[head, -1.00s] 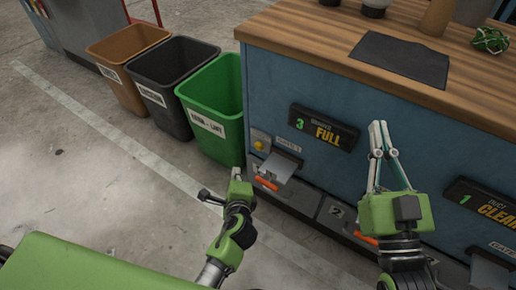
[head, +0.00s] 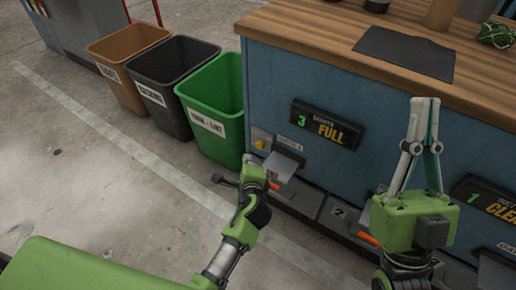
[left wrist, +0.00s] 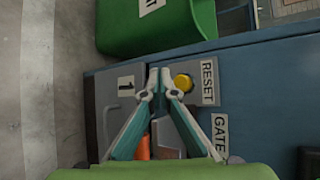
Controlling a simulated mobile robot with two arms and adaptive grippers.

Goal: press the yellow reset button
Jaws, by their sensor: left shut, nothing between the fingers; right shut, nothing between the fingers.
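The yellow reset button (head: 260,144) sits on a grey plate at the left end of the blue cabinet front. In the left wrist view the yellow button (left wrist: 183,82) is beside a RESET label (left wrist: 208,82). My left gripper (left wrist: 160,73) is shut and empty, its tips just left of the button in that view; whether they touch anything there I cannot tell. In the head view my left gripper (head: 247,158) is close below and left of the button, its fingers mostly hidden. My right gripper (head: 424,100) is shut and empty, pointing up before the cabinet.
A display reading 3 FULL (head: 326,123) is right of the button. A metal chute (head: 281,165) and an orange handle (left wrist: 144,147) are close to the left gripper. The green bin (head: 214,105) stands left of the cabinet. Open floor lies at left.

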